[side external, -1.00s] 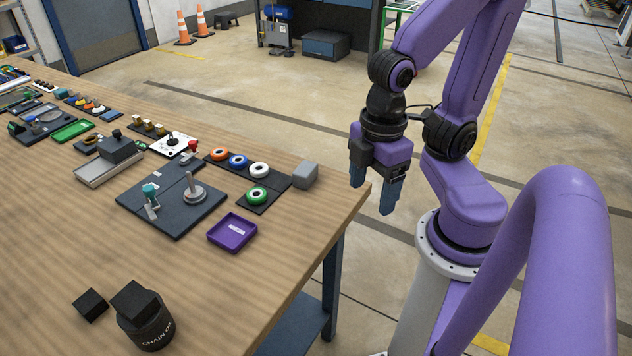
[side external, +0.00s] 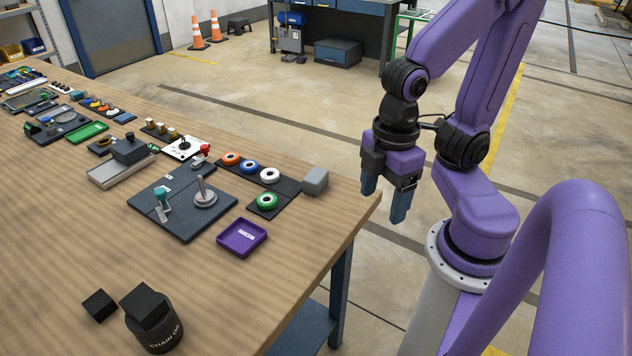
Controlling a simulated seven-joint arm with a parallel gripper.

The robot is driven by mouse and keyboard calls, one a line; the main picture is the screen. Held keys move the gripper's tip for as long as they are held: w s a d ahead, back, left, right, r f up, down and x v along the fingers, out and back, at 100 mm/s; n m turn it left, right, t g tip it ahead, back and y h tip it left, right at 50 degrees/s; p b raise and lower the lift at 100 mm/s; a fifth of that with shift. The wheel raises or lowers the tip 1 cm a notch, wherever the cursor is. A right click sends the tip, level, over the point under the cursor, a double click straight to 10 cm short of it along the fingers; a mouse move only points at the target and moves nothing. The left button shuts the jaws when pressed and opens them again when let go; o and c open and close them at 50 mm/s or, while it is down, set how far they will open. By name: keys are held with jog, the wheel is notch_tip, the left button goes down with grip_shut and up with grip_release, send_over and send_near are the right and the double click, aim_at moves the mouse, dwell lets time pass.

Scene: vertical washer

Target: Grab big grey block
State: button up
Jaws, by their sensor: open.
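A light grey block (side external: 315,181) sits on the wooden table near its right edge, just right of the dark board with coloured rings. My gripper (side external: 384,205) is open and empty, with its blue fingers pointing down. In the picture it hangs to the right of the grey block, apart from it and by the table's corner. The block's top and near sides are in plain view.
A dark board (side external: 181,233) with a peg on a round base stands left of a purple tray (side external: 241,238). A ring board (side external: 289,187) lies beside the block. A black container (side external: 155,330) stands at the near edge. Bare table lies in front.

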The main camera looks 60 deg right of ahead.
jog(key=shift+o, duration=0.3)
jog(key=n+t+h, duration=0.1)
jog(key=n+h, duration=0.5)
jog(key=h, duration=0.8)
send_near(313, 178)
jog(key=shift+n, duration=0.3)
jog(key=x, duration=1.1)
jog(key=shift+d+f, duration=0.1)
jog(key=shift+d, duration=0.1)
jog(key=c, duration=1.1)
